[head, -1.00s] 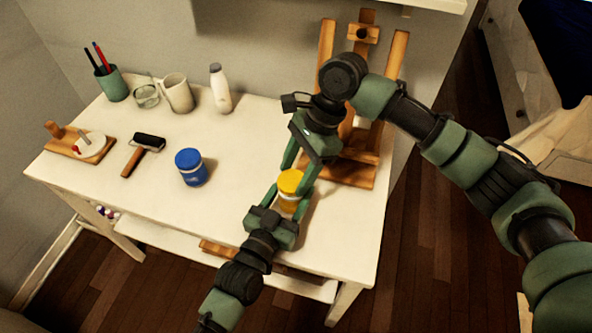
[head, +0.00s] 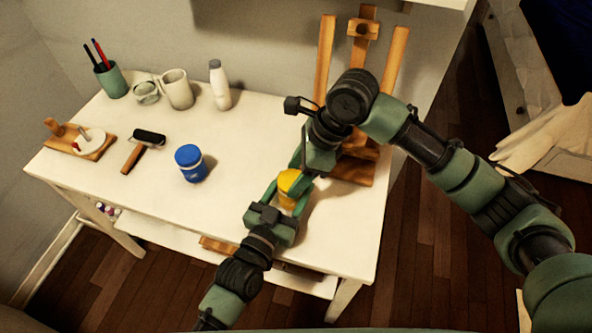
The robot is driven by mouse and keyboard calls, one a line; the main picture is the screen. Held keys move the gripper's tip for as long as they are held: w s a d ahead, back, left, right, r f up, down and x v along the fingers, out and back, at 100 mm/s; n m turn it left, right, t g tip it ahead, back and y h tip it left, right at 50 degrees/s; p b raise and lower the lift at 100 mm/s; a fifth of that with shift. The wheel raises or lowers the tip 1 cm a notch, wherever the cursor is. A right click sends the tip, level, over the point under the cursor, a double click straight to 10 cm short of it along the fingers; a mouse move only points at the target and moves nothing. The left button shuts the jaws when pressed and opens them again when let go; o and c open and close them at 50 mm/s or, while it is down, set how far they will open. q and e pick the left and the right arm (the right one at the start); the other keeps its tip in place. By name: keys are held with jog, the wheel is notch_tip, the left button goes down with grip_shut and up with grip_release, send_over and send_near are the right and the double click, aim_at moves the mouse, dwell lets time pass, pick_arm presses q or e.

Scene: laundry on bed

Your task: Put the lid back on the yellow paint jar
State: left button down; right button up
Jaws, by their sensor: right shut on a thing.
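The yellow paint jar (head: 287,203) stands near the front right of the white table. My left gripper (head: 285,190) reaches in from the front with one finger on each side of the jar; I cannot tell whether both fingers press on it. My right gripper (head: 298,177) comes down from above and behind, directly over the jar. It is shut on the yellow lid (head: 287,178), which is partly hidden by its fingers and hand. The lid is at the jar's top; I cannot tell whether it is seated or just above the rim.
A blue paint jar (head: 191,164) stands left of my grippers. A wooden easel (head: 352,174) stands close behind my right gripper. A roller (head: 146,142), a wooden board (head: 72,146), a mug (head: 176,90), a white bottle (head: 220,86) and a pen cup (head: 112,82) stand farther left. The table's middle is clear.

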jog(key=shift+s+a+m+t, duration=0.4)
jog(key=shift+a+m, duration=0.1)
jog(key=shift+m, duration=0.5)
jog(key=m, duration=0.1)
jog(key=m+t, duration=0.1)
jog(key=m, duration=0.2)
jog(key=shift+w+a+r+t, duration=0.2)
jog(key=shift+a+r+t, duration=0.05)
jog(key=shift+t, duration=0.05)
jog(key=shift+d+f+m+h, duration=0.15)
jog(key=shift+d+m+h, duration=0.45)
jog(key=shift+m, duration=0.4)
jog(key=o, duration=1.3)
jog(key=shift+s, duration=0.1)
jog(key=shift+c, duration=0.4)
